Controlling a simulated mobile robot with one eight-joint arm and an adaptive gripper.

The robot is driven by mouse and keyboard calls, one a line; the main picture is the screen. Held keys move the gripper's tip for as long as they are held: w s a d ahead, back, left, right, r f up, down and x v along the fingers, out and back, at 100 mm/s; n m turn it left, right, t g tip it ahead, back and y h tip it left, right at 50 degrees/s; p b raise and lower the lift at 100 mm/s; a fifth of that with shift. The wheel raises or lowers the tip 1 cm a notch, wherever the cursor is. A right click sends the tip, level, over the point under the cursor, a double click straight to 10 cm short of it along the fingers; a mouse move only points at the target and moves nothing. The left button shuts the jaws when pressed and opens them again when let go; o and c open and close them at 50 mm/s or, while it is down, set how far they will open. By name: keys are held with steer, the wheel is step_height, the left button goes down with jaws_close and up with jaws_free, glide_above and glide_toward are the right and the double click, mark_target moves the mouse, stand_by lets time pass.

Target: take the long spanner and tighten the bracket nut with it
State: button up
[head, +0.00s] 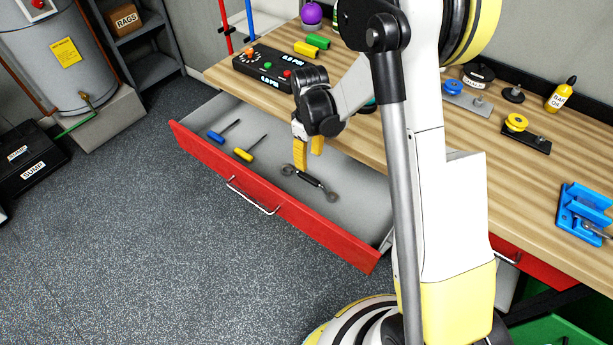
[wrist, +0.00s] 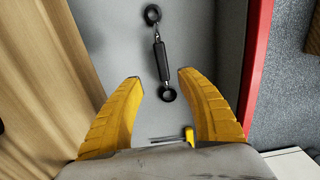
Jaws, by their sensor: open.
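A spanner (head: 310,180) with a dark grip and a ring-like head at each end lies on the grey floor of the open red drawer (head: 330,242). It also shows in the wrist view (wrist: 160,62), running away from me between and beyond my fingertips. My gripper (head: 308,160) hangs over the drawer, its yellow fingers pointing down. In the wrist view my gripper (wrist: 160,80) is open and empty, apart from the spanner. I cannot make out a bracket nut; a blue bracket-like fixture (head: 583,208) stands at the bench's right end.
A blue screwdriver (head: 217,135) and a yellow one (head: 243,155) lie left of the spanner. The wooden bench top (head: 440,135) overhangs the drawer's back and carries a control box (head: 265,72), knobbed plates (head: 517,123) and a yellow bottle (head: 561,96). The floor in front is clear.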

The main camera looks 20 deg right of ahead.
mark_target(308, 177)
step_height(308, 177, down, 4)
steer(key=shift+b, duration=0.65)
steer(key=f+b, duration=0.1)
steer(key=f, duration=0.1)
steer(key=f+b, duration=0.2)
steer(key=f, duration=0.1)
steer(key=shift+s+a, duration=0.15)
steer(key=shift+s, duration=0.05)
steer(key=shift+r, duration=0.1)
jaws_close()
